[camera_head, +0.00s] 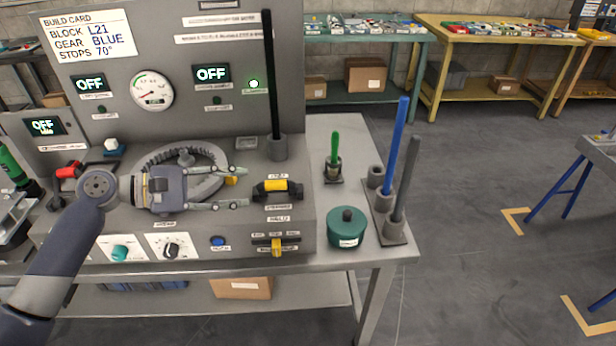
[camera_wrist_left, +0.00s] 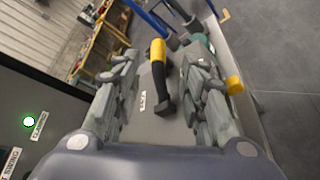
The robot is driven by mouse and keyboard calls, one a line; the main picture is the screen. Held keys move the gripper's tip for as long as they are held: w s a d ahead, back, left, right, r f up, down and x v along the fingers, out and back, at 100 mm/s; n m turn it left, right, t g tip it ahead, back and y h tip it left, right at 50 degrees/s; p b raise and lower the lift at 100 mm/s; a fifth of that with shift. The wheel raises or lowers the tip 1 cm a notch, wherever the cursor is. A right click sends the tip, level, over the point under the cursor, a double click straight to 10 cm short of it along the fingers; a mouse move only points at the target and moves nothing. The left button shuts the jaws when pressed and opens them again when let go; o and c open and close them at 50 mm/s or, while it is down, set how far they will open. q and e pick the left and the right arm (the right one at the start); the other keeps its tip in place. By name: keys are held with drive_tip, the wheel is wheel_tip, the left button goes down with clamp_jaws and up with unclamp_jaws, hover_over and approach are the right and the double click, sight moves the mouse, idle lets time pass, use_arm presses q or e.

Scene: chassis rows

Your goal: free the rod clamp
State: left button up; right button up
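A black handle with a yellow grip (camera_head: 276,186) lies across the console top; it looks like the clamp handle. It also shows in the left wrist view (camera_wrist_left: 158,62), ahead of and between my fingers. Behind it, a tall black rod (camera_head: 271,75) stands upright in a grey socket (camera_head: 278,148). My left gripper (camera_head: 247,187) is open and empty, its fingers pointing right at the handle, with the tips just short of it. In the wrist view my left gripper (camera_wrist_left: 160,58) has both fingers spread wide. My right gripper is not in view.
A green lamp (camera_head: 254,84) is lit on the panel. A yellow lever (camera_head: 277,246) sits at the console front. Right of the console stand a green rod (camera_head: 335,147), a teal lidded pot (camera_head: 347,228), a blue rod (camera_head: 396,145) and a grey rod (camera_head: 405,190).

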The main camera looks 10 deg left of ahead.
sight(267, 184)
use_arm(q)
drive_tip(key=p+x, duration=0.1)
drive_tip(key=x, duration=0.3)
drive_tip(key=shift+w+d+r, duration=0.1)
drive_tip(key=shift+w+d, duration=0.1)
drive_tip(key=p+x, duration=0.1)
drive_tip(key=x, duration=0.2)
drive_tip(key=shift+w+d, duration=0.1)
drive_tip(key=shift+d, duration=0.05)
drive_tip(key=shift+w+d+f, duration=0.25)
drive_tip(key=shift+w+d, duration=0.1)
drive_tip(key=shift+d, duration=0.2)
drive_tip(key=shift+w+d+f, duration=0.1)
drive_tip(key=shift+d, duration=0.05)
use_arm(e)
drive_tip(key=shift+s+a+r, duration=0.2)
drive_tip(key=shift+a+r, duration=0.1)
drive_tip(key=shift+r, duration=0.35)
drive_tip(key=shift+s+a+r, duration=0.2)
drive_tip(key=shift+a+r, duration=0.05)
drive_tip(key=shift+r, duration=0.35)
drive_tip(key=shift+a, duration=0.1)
